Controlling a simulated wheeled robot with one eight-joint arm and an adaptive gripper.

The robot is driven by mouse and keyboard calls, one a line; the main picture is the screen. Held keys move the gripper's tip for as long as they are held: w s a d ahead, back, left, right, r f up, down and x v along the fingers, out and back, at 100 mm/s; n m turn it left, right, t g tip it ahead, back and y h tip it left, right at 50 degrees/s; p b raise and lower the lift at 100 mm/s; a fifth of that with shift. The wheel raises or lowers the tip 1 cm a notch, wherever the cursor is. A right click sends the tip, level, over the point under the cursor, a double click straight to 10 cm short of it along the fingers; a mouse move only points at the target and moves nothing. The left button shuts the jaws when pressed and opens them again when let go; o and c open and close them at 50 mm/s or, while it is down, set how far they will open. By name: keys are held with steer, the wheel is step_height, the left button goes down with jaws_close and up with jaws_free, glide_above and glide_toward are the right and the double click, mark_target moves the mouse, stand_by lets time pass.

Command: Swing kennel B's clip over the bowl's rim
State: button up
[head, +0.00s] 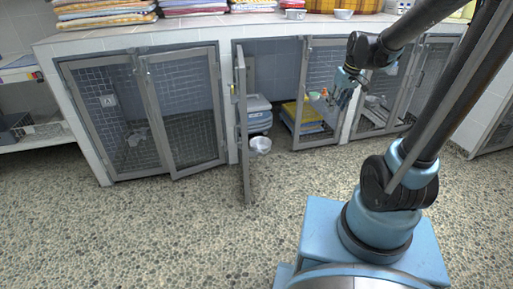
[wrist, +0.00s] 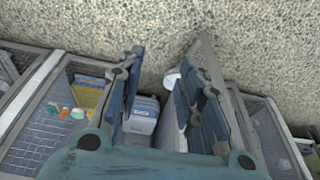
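The middle kennel has both mesh doors swung out, the left door (head: 242,125) nearly edge-on. I cannot read a letter on it. A whitish bowl (head: 260,145) is low in its opening, just right of the left door. In the wrist view the bowl (wrist: 172,80) shows partly behind a finger. The clip is too small to make out; a small yellow patch shows on the left door's edge. My gripper (head: 346,90) is raised before the right door, right of the bowl and apart from it. Its fingers (wrist: 163,62) are spread with nothing between them.
Grey-blue stacked containers (head: 257,112) stand inside the middle kennel. Yellow and blue items (head: 305,117) show behind its right door (head: 325,85). The left kennel's doors (head: 150,110) nearly close its front. Folded towels (head: 105,12) lie on the counter. The pebbled floor (head: 150,230) in front is clear.

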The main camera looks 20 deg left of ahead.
steer(key=w+a+f+n, duration=0.2)
steer(key=w+a+f, duration=0.1)
steer(key=w+a, duration=0.45)
steer(key=n+y, duration=0.2)
steer(key=n, duration=0.4)
glide_above(256, 146)
steer(key=s+d, duration=0.2)
steer(key=d, duration=0.4)
step_height(256, 146, down, 23)
steer(key=shift+g, duration=0.4)
steer(key=x, duration=1.1)
steer(key=a+x, duration=0.1)
steer(key=x, duration=0.4)
steer(key=shift+s+a, duration=0.1)
